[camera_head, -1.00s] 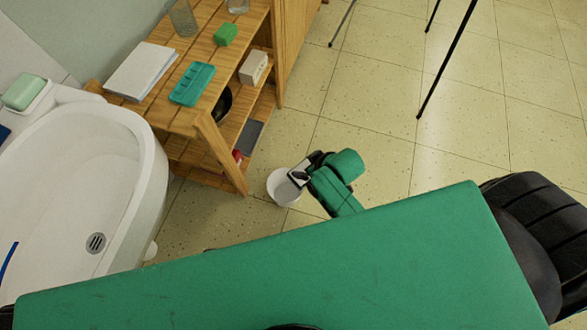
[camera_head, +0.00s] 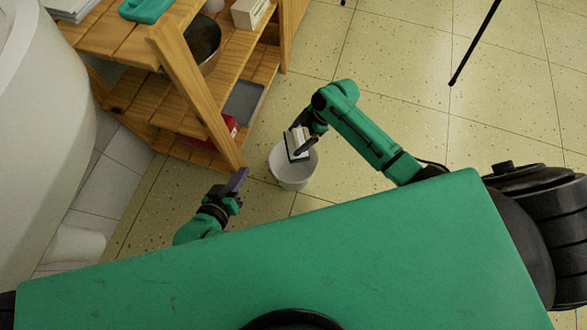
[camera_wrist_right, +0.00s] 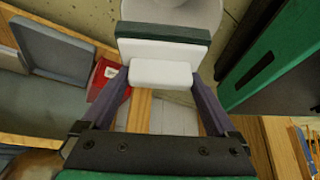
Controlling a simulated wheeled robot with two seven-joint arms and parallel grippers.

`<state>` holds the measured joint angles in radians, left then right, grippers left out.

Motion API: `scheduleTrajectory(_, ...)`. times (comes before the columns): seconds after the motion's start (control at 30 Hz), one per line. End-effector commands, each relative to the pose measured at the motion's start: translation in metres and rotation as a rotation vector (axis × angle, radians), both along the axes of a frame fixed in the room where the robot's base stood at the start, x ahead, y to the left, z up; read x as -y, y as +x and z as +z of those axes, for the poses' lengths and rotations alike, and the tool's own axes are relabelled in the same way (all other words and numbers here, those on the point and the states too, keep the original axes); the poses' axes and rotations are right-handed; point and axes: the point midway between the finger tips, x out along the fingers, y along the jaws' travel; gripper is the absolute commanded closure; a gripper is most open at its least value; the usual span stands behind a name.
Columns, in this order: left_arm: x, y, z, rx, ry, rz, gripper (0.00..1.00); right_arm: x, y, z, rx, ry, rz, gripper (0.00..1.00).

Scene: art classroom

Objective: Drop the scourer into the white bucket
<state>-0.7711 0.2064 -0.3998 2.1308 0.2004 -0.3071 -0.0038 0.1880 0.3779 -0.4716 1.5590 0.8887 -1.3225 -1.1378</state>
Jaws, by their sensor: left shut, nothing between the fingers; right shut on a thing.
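The white bucket (camera_head: 290,178) stands on the tiled floor to the right of the wooden shelf's front leg. The scourer, a white block with a dark green pad (camera_head: 291,146), is over the bucket's opening in the head view. My right gripper (camera_head: 303,140) is shut on it. In the right wrist view the fingers (camera_wrist_right: 161,78) pinch the scourer's white part (camera_wrist_right: 160,74), with its dark pad beyond and part of the bucket (camera_wrist_right: 172,10) at the top edge. My left gripper (camera_head: 238,180) is shut and empty, left of the bucket near the shelf leg.
The wooden shelf (camera_head: 190,70) holds a dark bowl (camera_head: 203,45), a white box (camera_head: 250,12), a grey tray (camera_head: 243,103) and a red item (camera_head: 231,124). A white basin (camera_head: 40,120) is at left. A thin black stand leg (camera_head: 475,45) is at upper right.

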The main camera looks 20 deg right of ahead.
Motion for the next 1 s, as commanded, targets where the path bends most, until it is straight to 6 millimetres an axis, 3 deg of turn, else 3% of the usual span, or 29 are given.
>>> scheduleTrajectory(0.03, 0.003, -0.002, -0.023, 0.028, -0.027, 0.011, 1.00, 0.000, -0.001, -0.021, -0.001, 0.001, 0.000, 0.59)
scheduleTrajectory(0.2, 0.006, -0.001, -0.039, 0.076, -0.066, 0.036, 1.00, 0.000, -0.001, -0.035, -0.001, 0.001, -0.002, 0.59)
scheduleTrajectory(0.57, 0.006, -0.001, -0.041, 0.087, -0.072, 0.042, 1.00, 0.000, 0.000, -0.035, -0.001, 0.001, -0.002, 0.59)
scheduleTrajectory(0.6, 0.006, -0.001, -0.041, 0.086, -0.072, 0.043, 1.00, 0.000, 0.000, -0.035, -0.001, 0.000, -0.002, 0.00)
scheduleTrajectory(0.87, 0.006, -0.001, -0.039, 0.085, -0.072, 0.042, 1.00, 0.001, -0.001, -0.032, 0.000, -0.001, -0.002, 0.00)
scheduleTrajectory(1.0, 0.006, -0.002, -0.028, 0.069, -0.064, 0.035, 1.00, 0.011, -0.001, -0.011, 0.000, -0.001, -0.002, 0.00)
